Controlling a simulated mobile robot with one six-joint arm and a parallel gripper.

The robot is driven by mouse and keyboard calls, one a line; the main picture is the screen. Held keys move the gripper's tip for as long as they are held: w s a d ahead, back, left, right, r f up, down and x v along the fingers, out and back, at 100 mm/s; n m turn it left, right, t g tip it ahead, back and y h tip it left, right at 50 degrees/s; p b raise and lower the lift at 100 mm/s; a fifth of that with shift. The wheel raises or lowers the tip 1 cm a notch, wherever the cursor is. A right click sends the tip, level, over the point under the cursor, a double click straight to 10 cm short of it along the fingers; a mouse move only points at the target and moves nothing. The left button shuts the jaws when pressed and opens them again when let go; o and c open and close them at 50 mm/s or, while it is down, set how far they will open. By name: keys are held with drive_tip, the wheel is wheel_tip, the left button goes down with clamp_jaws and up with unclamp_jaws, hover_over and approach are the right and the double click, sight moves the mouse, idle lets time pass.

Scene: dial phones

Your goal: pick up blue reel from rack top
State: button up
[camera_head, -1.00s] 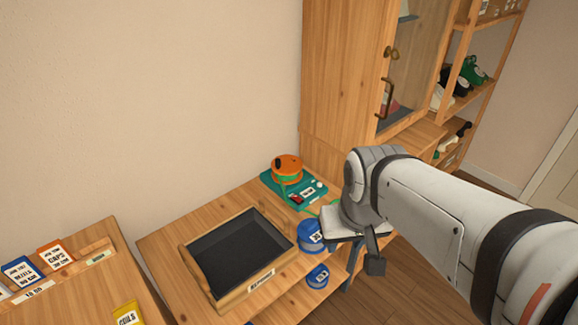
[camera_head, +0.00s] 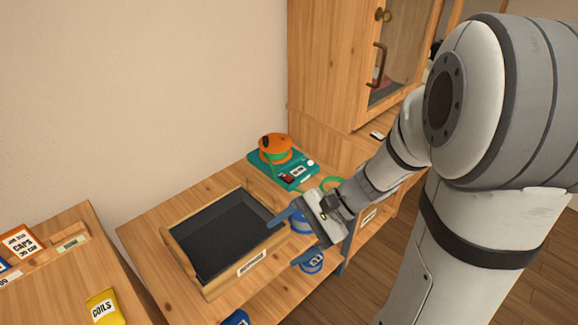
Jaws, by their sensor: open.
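A blue reel (camera_head: 299,223) stands on the wooden rack top (camera_head: 172,213), just right of the black-lined tray. My gripper (camera_head: 281,245) is open, with its two fingers spread over and around the reel's area. The gripper body hides part of the reel. I cannot tell whether the fingers touch it.
The wooden tray (camera_head: 222,283) with a black inside takes up most of the rack top. An orange and teal device (camera_head: 276,150) stands behind. A cabinet (camera_head: 330,70) rises at the back right. A yellow coils box (camera_head: 104,307) is at the lower left. Another blue item (camera_head: 235,318) shows at the bottom edge.

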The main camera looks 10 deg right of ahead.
drive_tip(key=w+d+f+m+t+b, duration=0.8)
drive_tip(key=w+d+f+m+t, duration=0.6)
drive_tip(key=w+f+m+t, duration=0.35)
drive_tip(key=shift+m+g, duration=0.75)
drive_tip(key=shift+m, duration=0.1)
drive_tip(key=x, duration=0.4)
drive_tip(key=f+x, duration=0.1)
drive_tip(key=x, duration=0.2)
drive_tip(key=shift+s+a, duration=0.2)
drive_tip(key=shift+a, duration=0.15)
drive_tip(key=shift+c, duration=0.4)
drive_tip(key=c, duration=1.3)
